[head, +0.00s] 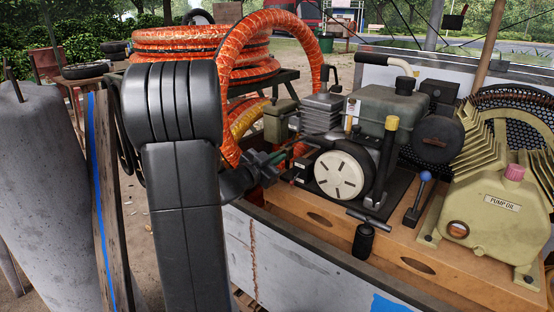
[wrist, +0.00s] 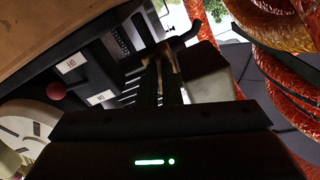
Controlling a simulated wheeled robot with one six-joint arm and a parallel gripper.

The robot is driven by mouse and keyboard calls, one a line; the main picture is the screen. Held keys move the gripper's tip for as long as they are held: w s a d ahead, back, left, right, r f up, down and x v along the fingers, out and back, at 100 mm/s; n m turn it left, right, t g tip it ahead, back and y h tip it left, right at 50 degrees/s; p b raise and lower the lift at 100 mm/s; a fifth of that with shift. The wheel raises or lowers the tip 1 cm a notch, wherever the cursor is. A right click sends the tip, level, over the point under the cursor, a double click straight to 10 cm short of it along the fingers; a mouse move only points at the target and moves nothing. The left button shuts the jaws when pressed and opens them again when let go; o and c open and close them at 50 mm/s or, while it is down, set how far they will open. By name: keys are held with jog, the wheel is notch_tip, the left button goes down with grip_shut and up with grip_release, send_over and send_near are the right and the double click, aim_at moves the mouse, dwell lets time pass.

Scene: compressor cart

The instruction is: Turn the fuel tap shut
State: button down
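The engine (head: 375,120) stands on the cart, with a pale recoil starter cover (head: 340,174) on its near side. My gripper (head: 292,153) reaches in at the engine's left end, just below the finned block. In the wrist view my gripper's two dark fingers (wrist: 161,70) stand close together. A small brass-coloured piece (wrist: 174,62) shows at their tips, beside a black lever (wrist: 186,38); it may be part of the fuel tap, but I cannot identify the tap for certain. Whether the fingers touch the piece is hidden in shadow.
Orange hose coils (head: 205,48) and a hose loop rise close behind my arm. A red knob (wrist: 56,90) and white labels sit left of the fingers in the wrist view. The beige pump (head: 500,205) and a blue-knobbed lever (head: 419,198) stand to the right.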

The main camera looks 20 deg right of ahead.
jog(key=m+b, duration=0.1)
jog(key=m, duration=0.1)
jog(key=m+b, duration=0.1)
jog(key=shift+f+m, duration=0.2)
jog(key=shift+m, duration=0.2)
jog(key=m+b, duration=0.2)
jog(key=m, duration=0.1)
jog(key=shift+m+b, duration=0.3)
jog(key=m+b, duration=0.2)
jog(key=m, duration=0.2)
jog(key=shift+b, duration=0.35)
jog(key=shift+m+b, duration=0.7)
jog(key=shift+m, duration=0.6)
jog(key=c, duration=1.6)
grip_release()
jog(key=shift+r, duration=0.1)
jog(key=p+v, duration=0.2)
jog(key=v, duration=1.2)
jog(key=shift+d+p, duration=0.1)
jog(key=shift+p, duration=0.2)
